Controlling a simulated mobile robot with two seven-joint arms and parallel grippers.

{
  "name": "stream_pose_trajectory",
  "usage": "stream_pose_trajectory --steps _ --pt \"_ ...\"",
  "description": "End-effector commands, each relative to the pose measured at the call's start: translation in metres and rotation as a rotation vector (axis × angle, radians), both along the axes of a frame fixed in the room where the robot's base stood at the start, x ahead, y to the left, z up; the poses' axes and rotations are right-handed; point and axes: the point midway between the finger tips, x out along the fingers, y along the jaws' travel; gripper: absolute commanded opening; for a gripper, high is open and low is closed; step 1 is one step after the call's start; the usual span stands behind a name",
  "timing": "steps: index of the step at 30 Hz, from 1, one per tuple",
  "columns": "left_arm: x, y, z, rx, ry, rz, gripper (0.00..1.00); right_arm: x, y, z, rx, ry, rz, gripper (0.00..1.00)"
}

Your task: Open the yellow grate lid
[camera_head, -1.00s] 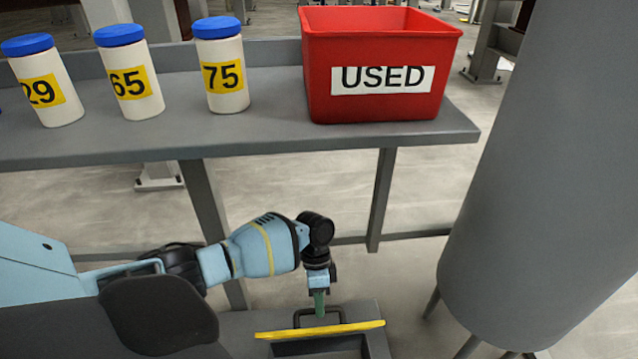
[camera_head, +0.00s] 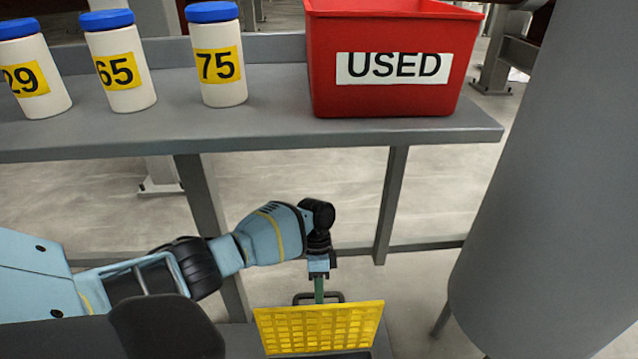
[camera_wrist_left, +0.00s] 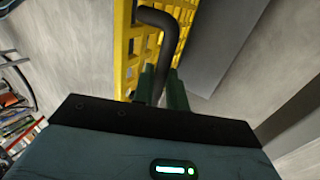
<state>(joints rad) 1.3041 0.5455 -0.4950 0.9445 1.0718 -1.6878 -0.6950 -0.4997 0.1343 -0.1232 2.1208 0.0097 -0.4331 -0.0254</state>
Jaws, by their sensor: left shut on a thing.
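The yellow grate lid (camera_head: 318,328) stands tilted up at the bottom of the head view, its grid face toward the camera. A dark bar handle (camera_head: 334,296) shows at its top edge. My left gripper (camera_head: 319,294) comes down from above and is shut on this handle. In the left wrist view the green fingers (camera_wrist_left: 163,90) are on the dark bent handle (camera_wrist_left: 163,27), and the yellow grate (camera_wrist_left: 130,50) runs beside it. My right gripper is not in view.
A grey shelf (camera_head: 270,118) holds white jars with blue lids (camera_head: 218,65) and a red bin marked USED (camera_head: 390,95). A large grey cylinder (camera_head: 560,180) stands at the right. A shelf leg (camera_head: 391,205) rises close behind my left gripper.

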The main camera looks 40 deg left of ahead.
Motion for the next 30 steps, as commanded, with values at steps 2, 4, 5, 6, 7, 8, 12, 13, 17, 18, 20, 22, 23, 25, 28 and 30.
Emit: stream_pose_trajectory --steps 2,4,5,6,7,8,12,13,17,18,20,22,23,25,28,30 --pt "-0.008 0.000 -0.009 0.007 0.020 -0.002 0.00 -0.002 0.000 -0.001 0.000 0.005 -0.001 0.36" --pt "-0.007 0.000 -0.009 0.006 0.021 -0.002 0.19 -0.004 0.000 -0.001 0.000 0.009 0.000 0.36" --pt "-0.007 0.000 -0.009 0.006 0.020 -0.002 0.23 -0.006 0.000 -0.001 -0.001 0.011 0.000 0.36" --pt "-0.007 0.000 -0.008 0.005 0.018 -0.001 0.29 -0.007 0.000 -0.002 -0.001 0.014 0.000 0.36" --pt "-0.006 0.000 -0.007 0.004 0.017 -0.001 0.33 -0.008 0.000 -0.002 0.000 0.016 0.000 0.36" --pt "-0.006 0.000 -0.007 0.005 0.016 -0.001 0.36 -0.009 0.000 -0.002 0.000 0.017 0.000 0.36" --pt "-0.005 0.000 -0.005 0.003 0.013 -0.001 0.36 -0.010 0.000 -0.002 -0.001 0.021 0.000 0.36" --pt "-0.005 0.000 -0.005 0.002 0.012 -0.001 0.36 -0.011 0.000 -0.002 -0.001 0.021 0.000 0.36" --pt "-0.003 0.000 -0.002 0.002 0.010 0.000 0.36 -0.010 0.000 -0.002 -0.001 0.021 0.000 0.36" --pt "-0.003 0.001 0.000 0.002 0.010 -0.001 0.36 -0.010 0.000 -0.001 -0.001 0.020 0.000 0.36" --pt "-0.001 0.003 0.005 0.002 0.008 0.000 0.36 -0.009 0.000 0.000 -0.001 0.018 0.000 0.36" --pt "0.002 0.006 0.014 0.002 0.007 0.000 0.36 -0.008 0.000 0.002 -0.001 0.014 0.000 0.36" --pt "0.004 0.008 0.019 0.002 0.007 0.000 0.36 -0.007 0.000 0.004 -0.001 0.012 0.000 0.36" --pt "0.007 0.012 0.030 0.002 0.007 0.000 0.36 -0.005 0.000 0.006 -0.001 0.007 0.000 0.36" --pt "0.011 0.017 0.044 0.002 0.009 0.001 0.36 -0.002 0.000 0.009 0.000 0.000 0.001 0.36" --pt "0.014 0.020 0.052 0.002 0.009 0.001 0.36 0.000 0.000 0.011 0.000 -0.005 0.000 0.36"
